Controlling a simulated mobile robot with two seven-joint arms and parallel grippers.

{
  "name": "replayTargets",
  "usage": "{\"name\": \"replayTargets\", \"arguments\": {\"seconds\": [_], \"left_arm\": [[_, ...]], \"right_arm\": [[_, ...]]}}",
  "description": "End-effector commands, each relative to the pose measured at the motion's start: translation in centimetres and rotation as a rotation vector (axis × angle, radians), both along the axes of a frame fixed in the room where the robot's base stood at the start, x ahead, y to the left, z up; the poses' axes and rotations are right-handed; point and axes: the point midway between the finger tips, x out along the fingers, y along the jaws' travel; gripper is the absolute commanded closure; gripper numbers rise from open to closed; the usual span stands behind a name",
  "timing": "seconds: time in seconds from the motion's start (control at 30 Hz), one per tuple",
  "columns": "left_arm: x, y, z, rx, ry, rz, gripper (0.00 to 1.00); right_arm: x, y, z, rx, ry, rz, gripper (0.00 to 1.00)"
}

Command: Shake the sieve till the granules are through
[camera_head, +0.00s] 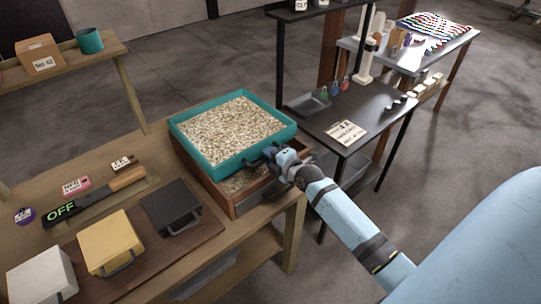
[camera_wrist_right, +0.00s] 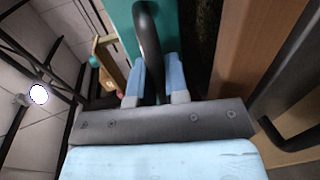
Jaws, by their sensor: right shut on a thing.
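In the right wrist view the fingers (camera_wrist_right: 158,82) stand on both sides of the dark handle (camera_wrist_right: 148,40), with the teal wall behind. My left gripper is not in view.
The bench (camera_head: 100,164) holds a black detector wand (camera_head: 85,203) reading OFF, small tagged items, and white, yellow (camera_head: 110,240) and black (camera_head: 171,207) lidded boxes in front. A dark side table (camera_head: 375,118) with a tray (camera_head: 307,105) and a sign stands close right of the sieve.

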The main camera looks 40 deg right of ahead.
Motion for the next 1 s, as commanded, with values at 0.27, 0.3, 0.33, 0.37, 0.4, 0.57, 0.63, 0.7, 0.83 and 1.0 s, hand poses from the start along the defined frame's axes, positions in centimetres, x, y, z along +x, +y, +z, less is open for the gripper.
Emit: {"name": "replayTargets", "arguments": {"seconds": [0.27, 0.3, 0.33, 0.37, 0.4, 0.57, 0.63, 0.7, 0.83, 1.0], "left_arm": [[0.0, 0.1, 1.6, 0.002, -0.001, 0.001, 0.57], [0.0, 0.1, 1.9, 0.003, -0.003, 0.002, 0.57], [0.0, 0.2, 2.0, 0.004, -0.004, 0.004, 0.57], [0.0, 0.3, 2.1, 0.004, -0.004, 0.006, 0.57], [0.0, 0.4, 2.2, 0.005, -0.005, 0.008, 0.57], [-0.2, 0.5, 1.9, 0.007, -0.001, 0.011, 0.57], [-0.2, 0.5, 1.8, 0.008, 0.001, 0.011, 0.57], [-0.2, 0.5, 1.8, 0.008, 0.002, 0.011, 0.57], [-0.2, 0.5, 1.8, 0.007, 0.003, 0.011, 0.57], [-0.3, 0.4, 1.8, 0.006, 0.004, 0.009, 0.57]], "right_arm": [[-3.8, -0.3, 0.2, -0.006, 0.005, 0.002, 1.0], [-4.4, -0.4, 0.1, -0.006, 0.006, 0.002, 1.0], [-4.8, -0.4, 0.1, -0.004, 0.006, 0.002, 1.0], [-5.1, -0.4, 0.1, -0.005, 0.004, 0.002, 1.0], [-5.4, -0.4, 0.1, -0.003, 0.004, 0.003, 1.0], [-5.7, -0.4, 0.0, 0.0, 0.0, 0.002, 1.0], [-5.7, -0.4, 0.0, 0.0, 0.0, 0.002, 1.0], [-5.7, -0.4, 0.0, 0.0, 0.0, 0.002, 1.0], [-5.7, -0.4, 0.0, 0.0, 0.0, 0.002, 0.65], [-5.7, -0.4, 0.0, 0.0, 0.0, 0.001, 0.61]]}}
